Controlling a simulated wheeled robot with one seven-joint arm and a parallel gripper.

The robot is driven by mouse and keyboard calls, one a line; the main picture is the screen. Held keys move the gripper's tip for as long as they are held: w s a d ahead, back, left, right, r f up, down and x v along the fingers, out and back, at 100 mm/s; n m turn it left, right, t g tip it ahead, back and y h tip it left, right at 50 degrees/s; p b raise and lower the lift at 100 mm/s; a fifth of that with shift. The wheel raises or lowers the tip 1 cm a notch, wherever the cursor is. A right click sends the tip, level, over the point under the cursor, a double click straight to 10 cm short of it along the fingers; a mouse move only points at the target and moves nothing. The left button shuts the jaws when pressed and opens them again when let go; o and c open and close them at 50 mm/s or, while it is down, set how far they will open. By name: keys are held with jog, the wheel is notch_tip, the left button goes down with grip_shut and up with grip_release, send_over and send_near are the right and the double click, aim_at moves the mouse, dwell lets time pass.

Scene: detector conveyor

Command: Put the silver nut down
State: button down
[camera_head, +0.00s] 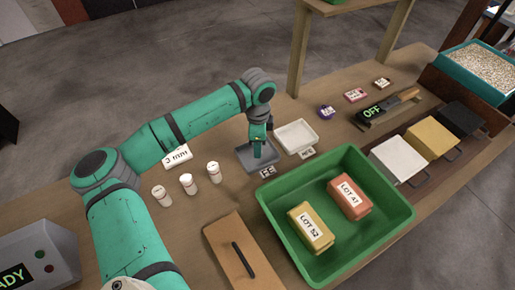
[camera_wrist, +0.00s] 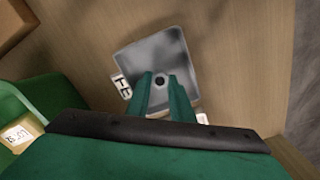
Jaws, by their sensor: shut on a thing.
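My gripper (camera_head: 258,154) points down over the grey tray (camera_head: 244,159), which has a small label (camera_head: 267,171) at its front edge. In the wrist view, my gripper's two green fingers (camera_wrist: 160,84) are over the same grey tray (camera_wrist: 139,60). The nut (camera_wrist: 159,80) shows as a small dark round thing between the fingertips, which are shut on it. I cannot tell whether the nut touches the tray floor. In the head view the nut is hidden by the fingers.
A white tray (camera_head: 297,133) stands right of the grey one. A green bin (camera_head: 266,205) with two labelled packets is in front. Three white bottles (camera_head: 188,184) stand to the left. A detector (camera_head: 389,107) reading OFF and several coloured boxes are farther right.

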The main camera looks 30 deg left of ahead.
jog(key=shift+f, duration=0.65)
jog(key=shift+f, duration=0.15)
jog(key=c, duration=1.6)
grip_release()
jog(key=shift+o, duration=0.2)
notch_tip(320, 180, up, 12)
jog(key=shift+r, duration=0.2)
